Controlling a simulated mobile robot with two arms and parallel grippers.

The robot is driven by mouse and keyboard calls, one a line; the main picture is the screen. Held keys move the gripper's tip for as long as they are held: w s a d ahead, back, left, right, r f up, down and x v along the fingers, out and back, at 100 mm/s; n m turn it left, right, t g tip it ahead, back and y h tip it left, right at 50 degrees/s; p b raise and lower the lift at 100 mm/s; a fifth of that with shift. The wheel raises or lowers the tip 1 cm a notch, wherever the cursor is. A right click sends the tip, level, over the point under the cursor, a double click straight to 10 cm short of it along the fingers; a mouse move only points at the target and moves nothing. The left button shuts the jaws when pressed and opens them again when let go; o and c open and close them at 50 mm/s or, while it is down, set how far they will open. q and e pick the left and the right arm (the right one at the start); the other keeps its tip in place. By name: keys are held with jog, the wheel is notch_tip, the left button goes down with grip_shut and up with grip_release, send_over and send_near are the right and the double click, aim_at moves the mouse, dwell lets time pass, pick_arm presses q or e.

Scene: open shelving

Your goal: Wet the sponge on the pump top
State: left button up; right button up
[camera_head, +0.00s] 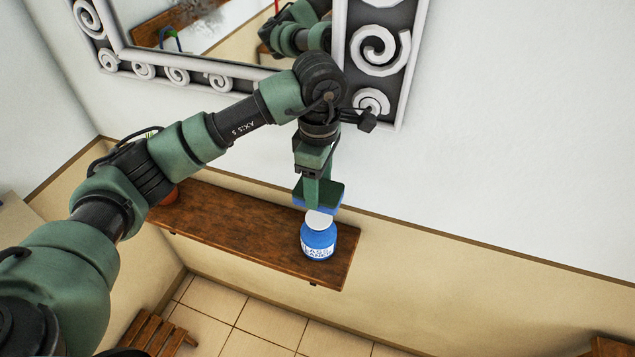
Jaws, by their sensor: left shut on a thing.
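My left gripper (318,193) points down and is shut on the sponge (331,196), which has a dark green top and a blue lower layer. The sponge is right above the white pump top (319,219) of a blue bottle (318,243) with a white label. I cannot tell whether the sponge touches the pump top, since the sponge and fingers hide its upper part. The bottle stands upright near the right end of a brown wooden shelf (240,229). My right gripper is not in view.
A mirror in a dark frame with white spirals (381,50) hangs on the wall behind my left arm. A reddish round object (169,196) sits at the shelf's left end, partly behind my arm. Wooden slatted furniture (150,335) stands on the tiled floor below.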

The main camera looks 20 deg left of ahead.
pick_arm(q)
jog(key=shift+f, duration=0.35)
jog(key=b, duration=0.2)
send_over(318, 218)
jog(key=shift+d+f, duration=0.1)
jog(key=shift+f, duration=2.45)
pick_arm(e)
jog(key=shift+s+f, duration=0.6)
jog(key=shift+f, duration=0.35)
pick_arm(q)
jog(key=shift+f+b, duration=1.05)
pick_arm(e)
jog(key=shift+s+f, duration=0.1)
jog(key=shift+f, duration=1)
pick_arm(q)
jog(key=shift+b, duration=0.35)
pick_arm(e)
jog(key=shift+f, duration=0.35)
pick_arm(q)
jog(key=shift+r+p, duration=1.4)
jog(key=shift+r, duration=2.1)
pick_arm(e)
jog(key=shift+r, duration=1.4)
